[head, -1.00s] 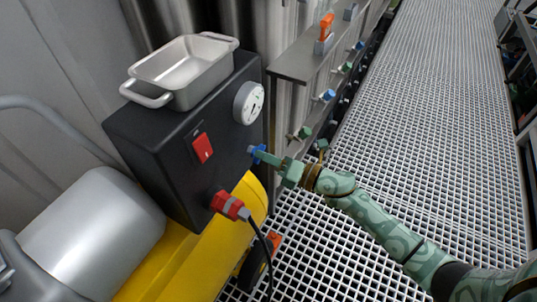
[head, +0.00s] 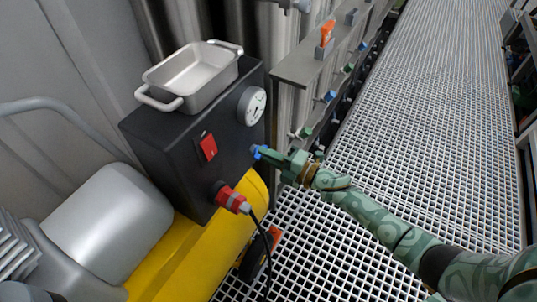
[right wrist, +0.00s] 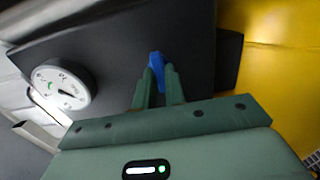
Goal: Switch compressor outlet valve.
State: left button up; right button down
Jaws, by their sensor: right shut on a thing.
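The compressor has a black control box (head: 180,150) above a yellow tank (head: 215,250). A small blue valve handle (head: 257,152) sits on the box's right-hand face; it also shows in the right wrist view (right wrist: 156,62). My right gripper (head: 265,154) reaches in from the right and is shut on the blue handle. In the right wrist view its two green fingers (right wrist: 157,85) stand on either side of the handle, which partly hides between them. My left gripper is not in view.
A round gauge (head: 252,105), a red switch (head: 208,147) and a red plug (head: 232,199) with a black cable are on the box. A metal tray (head: 195,80) sits on top. The grating floor (head: 430,130) is open at right.

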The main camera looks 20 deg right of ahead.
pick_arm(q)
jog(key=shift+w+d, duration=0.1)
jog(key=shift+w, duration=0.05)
pick_arm(e)
jog(key=c, duration=1.5)
grip_release()
jog(key=shift+d, duration=0.1)
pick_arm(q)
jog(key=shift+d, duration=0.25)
pick_arm(e)
jog(key=shift+o, duration=0.2)
